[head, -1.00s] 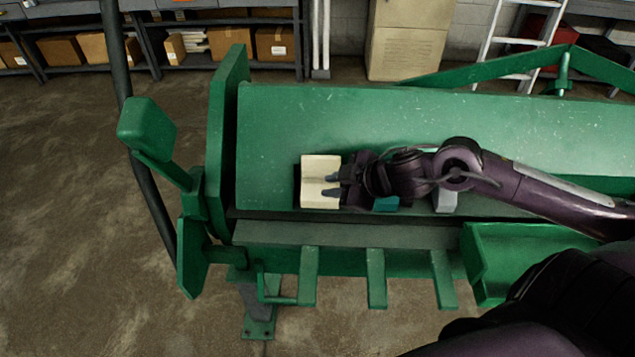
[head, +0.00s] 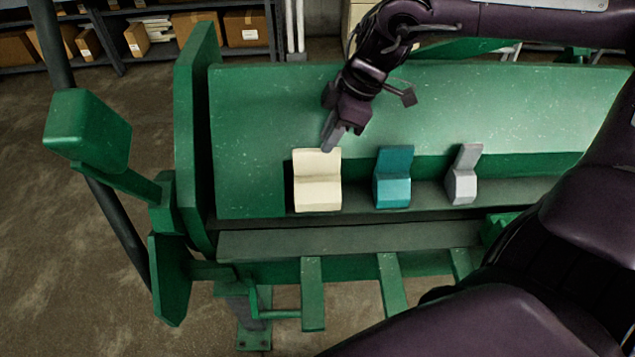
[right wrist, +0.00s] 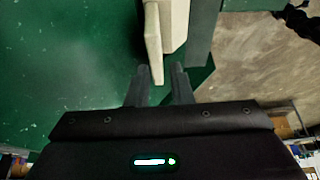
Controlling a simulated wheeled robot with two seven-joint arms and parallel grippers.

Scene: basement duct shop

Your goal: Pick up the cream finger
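The cream finger (head: 318,182) stands on the green folding machine, leftmost in a row of three. It is a wide block with a thinner upper plate. My right gripper (head: 330,142) is just above and behind its top edge, pointing down at it. In the right wrist view the gripper (right wrist: 160,72) has its fingers apart. The edge of the cream finger's upper plate (right wrist: 153,45) reaches into the gap between the fingertips, and I see no clear grip on it. My left gripper is out of view.
A teal finger (head: 392,180) and a narrower grey finger (head: 463,178) stand to the right, with gaps between. The machine's green side plate (head: 193,135) rises at the left. The sloping green panel (head: 260,110) lies behind the fingers.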

